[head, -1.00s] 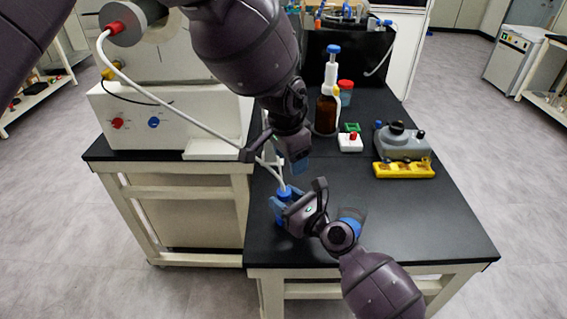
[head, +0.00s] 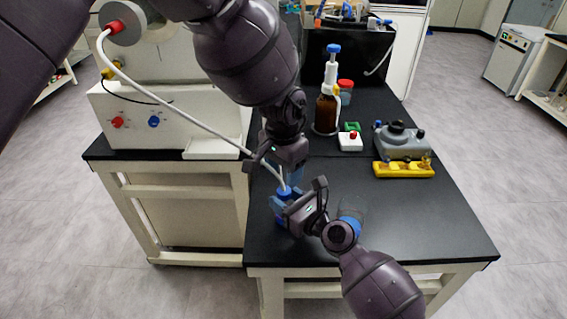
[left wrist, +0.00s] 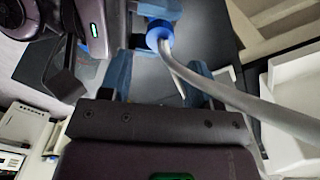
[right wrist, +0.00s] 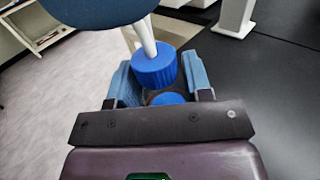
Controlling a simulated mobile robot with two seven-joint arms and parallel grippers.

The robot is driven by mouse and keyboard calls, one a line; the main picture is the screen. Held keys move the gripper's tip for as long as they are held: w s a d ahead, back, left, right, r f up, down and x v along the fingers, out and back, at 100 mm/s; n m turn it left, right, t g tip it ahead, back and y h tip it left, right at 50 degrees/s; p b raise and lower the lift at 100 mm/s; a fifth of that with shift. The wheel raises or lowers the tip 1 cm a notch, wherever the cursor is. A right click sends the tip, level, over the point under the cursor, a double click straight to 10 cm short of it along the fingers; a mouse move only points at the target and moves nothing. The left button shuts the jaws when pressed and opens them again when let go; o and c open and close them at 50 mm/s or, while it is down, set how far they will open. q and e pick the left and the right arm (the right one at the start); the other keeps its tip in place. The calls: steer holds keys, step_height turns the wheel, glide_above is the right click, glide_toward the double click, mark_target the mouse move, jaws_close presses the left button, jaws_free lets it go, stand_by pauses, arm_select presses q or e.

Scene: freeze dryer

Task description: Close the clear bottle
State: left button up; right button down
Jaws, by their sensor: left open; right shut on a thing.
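A blue cap (head: 286,191) with a white tube in its top sits at my right gripper (head: 284,208). It also shows in the right wrist view (right wrist: 155,68), just above the fingers, and in the left wrist view (left wrist: 160,36). My right gripper is shut on the clear bottle, whose body is mostly hidden by the fingers. A blue part (right wrist: 168,98) shows between those fingers below the cap; whether the cap touches it I cannot tell. My left gripper (head: 287,174) is open just above the cap. The white tube (left wrist: 225,94) crosses the left finger area.
A clear vessel with a blue band (head: 352,211) stands right of my right gripper. A brown dispenser bottle (head: 327,113), a white box with a red knob (head: 350,143) and a yellow rack (head: 404,169) stand farther back. The bench's right front is clear.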

mark_target(284, 190)
arm_select(q)
steer(key=shift+f, duration=3)
steer(key=c, duration=0.9)
steer(key=o, duration=1)
steer(key=shift+c, duration=0.2)
steer(key=shift+r, duration=2.3)
